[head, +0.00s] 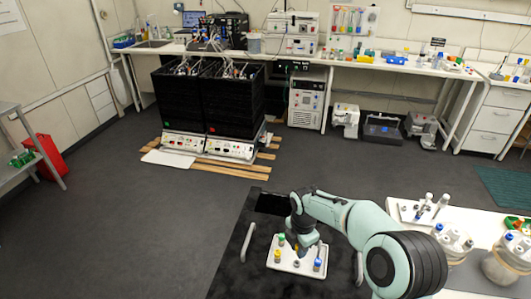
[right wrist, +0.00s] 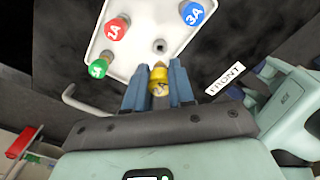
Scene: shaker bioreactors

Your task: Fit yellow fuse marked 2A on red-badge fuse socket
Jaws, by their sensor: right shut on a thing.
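My right gripper (head: 297,246) is over the white fuse tray (head: 288,268). In the right wrist view its two blue fingers (right wrist: 158,84) are shut on a yellow fuse (right wrist: 158,76), whose mark is hard to read. The fuse is in front of the tray, beside an empty round hole (right wrist: 160,46); I cannot tell whether it touches the tray. Two shaker units with white front panels, left (head: 183,142) and right (head: 229,149), stand across the room. Their sockets and badges are too small to tell apart. My left gripper is not in view.
The tray also holds a red 1A fuse (right wrist: 117,28), a blue 3A fuse (right wrist: 193,14) and a green fuse (right wrist: 97,69). A white bench (head: 400,205) with jars is on the right. Dark floor (head: 130,215) lies open toward the shakers, which stand on wooden slats (head: 225,172).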

